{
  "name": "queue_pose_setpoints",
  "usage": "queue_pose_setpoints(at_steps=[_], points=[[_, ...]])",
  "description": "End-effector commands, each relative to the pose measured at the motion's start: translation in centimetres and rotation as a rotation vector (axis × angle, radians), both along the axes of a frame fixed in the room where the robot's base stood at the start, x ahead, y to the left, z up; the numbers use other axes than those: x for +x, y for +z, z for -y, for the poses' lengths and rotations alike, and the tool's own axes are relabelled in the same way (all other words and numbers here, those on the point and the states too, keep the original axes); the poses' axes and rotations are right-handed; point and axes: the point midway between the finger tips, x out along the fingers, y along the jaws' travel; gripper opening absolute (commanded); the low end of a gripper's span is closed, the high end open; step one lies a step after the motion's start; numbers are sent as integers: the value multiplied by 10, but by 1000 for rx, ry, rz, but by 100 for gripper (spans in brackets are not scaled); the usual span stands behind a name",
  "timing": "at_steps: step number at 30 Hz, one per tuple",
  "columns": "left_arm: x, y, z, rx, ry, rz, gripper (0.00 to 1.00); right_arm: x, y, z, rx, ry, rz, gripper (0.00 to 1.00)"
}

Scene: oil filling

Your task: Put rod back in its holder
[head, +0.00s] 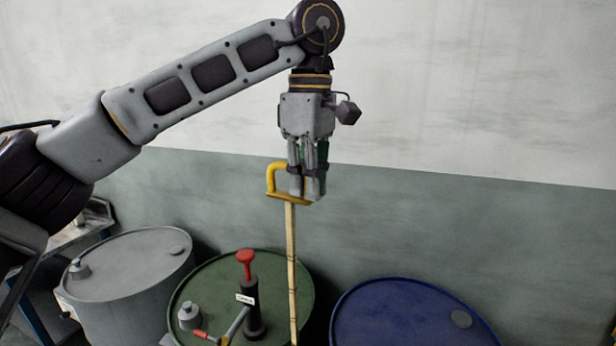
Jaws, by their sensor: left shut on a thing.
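The rod (292,262) is a long, thin, pale yellow dipstick with dark marks and a yellow loop handle (273,178) at its top. My left gripper (308,193) points down and is shut on the handle. The rod hangs nearly upright in front of the right part of the green drum (215,278). Its lower end runs out of the bottom of the head view, so its tip is hidden. I cannot make out the rod's holder. My right gripper is not in view.
A black pump with a red knob (245,258) stands on the green drum, left of the rod. A grey drum (130,262) stands to the left and a blue drum (400,315) to the right. A wall is behind. A table (85,228) shows at the far left.

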Motion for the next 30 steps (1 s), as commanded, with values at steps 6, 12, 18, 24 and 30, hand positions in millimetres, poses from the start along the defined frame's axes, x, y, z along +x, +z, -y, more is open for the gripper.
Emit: queue_pose_setpoints(at_steps=[6, 12, 18, 24, 30], points=[[-1, -9, 0, -1, -2, 0, 0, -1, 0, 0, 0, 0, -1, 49], [0, -21, 0, -2, -1, -2, 0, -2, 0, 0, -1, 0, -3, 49], [-1, -40, 0, -3, -2, -1, 0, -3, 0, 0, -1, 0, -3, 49], [0, -57, 0, -2, 0, 0, 0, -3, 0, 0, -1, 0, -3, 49], [-1, -62, 0, -3, 0, 1, 0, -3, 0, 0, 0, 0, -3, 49]])
